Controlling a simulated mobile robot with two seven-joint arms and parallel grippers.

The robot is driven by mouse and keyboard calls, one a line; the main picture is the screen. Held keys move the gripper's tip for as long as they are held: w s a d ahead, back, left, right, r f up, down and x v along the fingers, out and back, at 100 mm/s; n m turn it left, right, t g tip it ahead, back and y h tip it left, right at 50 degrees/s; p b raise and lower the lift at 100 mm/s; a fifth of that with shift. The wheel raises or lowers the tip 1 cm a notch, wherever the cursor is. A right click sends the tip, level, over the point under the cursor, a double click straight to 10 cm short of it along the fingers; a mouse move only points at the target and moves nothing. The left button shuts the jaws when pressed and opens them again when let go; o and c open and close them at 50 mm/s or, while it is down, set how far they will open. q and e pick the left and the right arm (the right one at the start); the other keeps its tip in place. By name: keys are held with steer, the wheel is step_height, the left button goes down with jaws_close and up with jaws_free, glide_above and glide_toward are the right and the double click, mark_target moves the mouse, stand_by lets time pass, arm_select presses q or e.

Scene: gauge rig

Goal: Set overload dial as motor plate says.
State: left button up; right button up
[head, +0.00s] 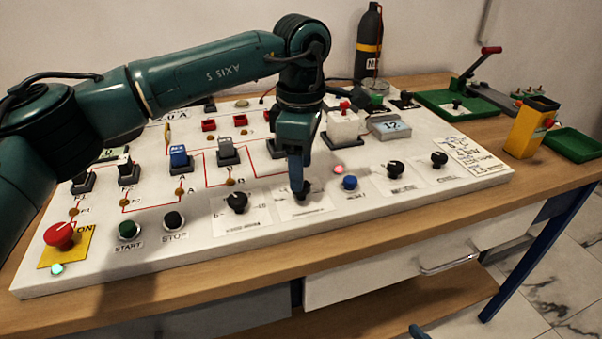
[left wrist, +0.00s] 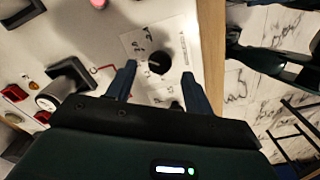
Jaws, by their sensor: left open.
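My left gripper (head: 303,194) is open and points down over a black dial on a white card (head: 318,208) on the panel. In the left wrist view the black dial (left wrist: 159,63) shows between the two fingertips (left wrist: 159,70), apart from both. Other black dials stand left of it (head: 237,202) and right of it (head: 395,170), with one more at the far right (head: 440,158). The card lettering is too small to read, so I cannot tell which dial is overload. A handwritten sheet (head: 478,158) lies at the panel's right end; I cannot identify the motor plate. A blue tip (head: 418,331) at the bottom may be my right gripper.
A blue button (head: 349,183) and a lit pink lamp (head: 337,169) sit close by. A red emergency button (head: 58,235) is at the panel's left. Switches (head: 179,157) stand behind. A yellow box (head: 531,127) and green tray (head: 573,144) are at right.

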arm_select(q)
step_height(320, 180, up, 10)
steer(key=shift+r+p, duration=0.15)
steer(key=shift+p, duration=0.25)
arm_select(e)
steer(key=shift+w+a+f+g, duration=0.1)
steer(key=shift+a+f+g, duration=0.1)
steer(key=shift+f+g, duration=0.2)
steer(key=shift+r, duration=0.1)
